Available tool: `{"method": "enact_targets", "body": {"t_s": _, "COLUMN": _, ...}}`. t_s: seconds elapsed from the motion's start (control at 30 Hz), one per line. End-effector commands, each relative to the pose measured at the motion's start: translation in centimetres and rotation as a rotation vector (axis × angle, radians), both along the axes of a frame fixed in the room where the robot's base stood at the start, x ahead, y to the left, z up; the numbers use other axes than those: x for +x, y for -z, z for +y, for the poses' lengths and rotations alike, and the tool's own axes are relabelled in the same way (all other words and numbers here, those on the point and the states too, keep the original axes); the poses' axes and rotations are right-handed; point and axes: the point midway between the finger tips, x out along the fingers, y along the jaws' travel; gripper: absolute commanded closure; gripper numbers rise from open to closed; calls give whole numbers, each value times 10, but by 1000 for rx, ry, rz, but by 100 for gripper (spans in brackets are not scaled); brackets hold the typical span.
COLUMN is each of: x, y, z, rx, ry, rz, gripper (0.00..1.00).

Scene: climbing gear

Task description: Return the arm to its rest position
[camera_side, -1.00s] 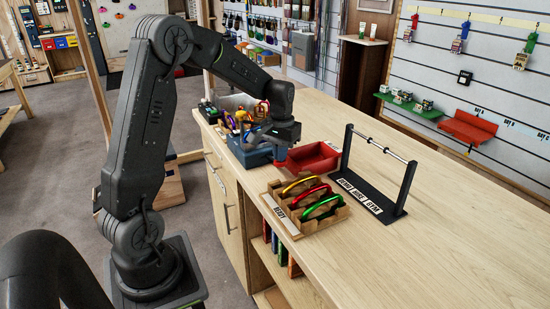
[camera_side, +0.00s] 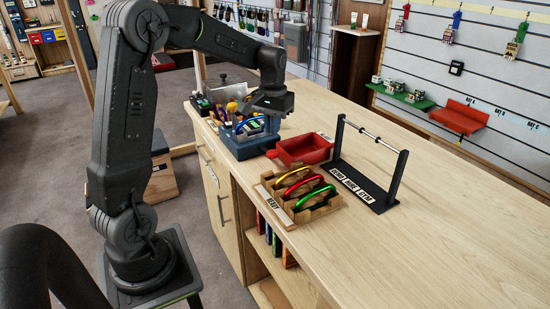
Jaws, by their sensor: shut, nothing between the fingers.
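My gripper (camera_side: 262,112) hangs at the end of my dark arm over the left part of the wooden counter (camera_side: 390,240). It is shut and empty, above and just behind the blue bin (camera_side: 243,145). Its fingertips are small and hard to make out against the gear there. A wooden tray (camera_side: 325,205) marked "READY" holds a yellow, a red and a green carabiner (camera_side: 309,198) in its slots. My gripper is apart from this tray.
A red tray (camera_side: 305,150) sits between the blue bin and a black stand with a metal bar (camera_side: 372,136). More gear stands at the counter's far left. A slatted wall with a red shelf (camera_side: 460,117) is behind. The counter's right side is clear.

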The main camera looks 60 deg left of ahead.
Motion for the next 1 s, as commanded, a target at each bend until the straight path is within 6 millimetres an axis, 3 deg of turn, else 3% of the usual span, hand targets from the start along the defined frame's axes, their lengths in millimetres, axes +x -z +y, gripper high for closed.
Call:
{"method": "enact_targets", "body": {"t_s": 0.13, "x": -10, "y": -20, "z": -28, "rx": 23, "ry": 52, "rz": -46, "gripper": 100}}
{"method": "enact_targets", "body": {"t_s": 0.27, "x": -35, "y": -45, "z": -72, "rx": 55, "ry": 139, "rz": -122, "gripper": 100}}
{"method": "enact_targets", "body": {"t_s": 0.43, "x": -81, "y": -66, "z": -127, "rx": 91, "ry": 262, "rz": -232, "gripper": 100}}
{"method": "enact_targets", "body": {"t_s": 0.6, "x": -130, "y": -71, "z": -169, "rx": 115, "ry": 381, "rz": -345, "gripper": 100}}
{"method": "enact_targets", "body": {"t_s": 0.8, "x": -172, "y": -63, "z": -195, "rx": 125, "ry": 478, "rz": -443, "gripper": 100}}
{"method": "enact_targets", "body": {"t_s": 1.0, "x": -186, "y": -59, "z": -202, "rx": 127, "ry": 511, "rz": -478, "gripper": 100}}
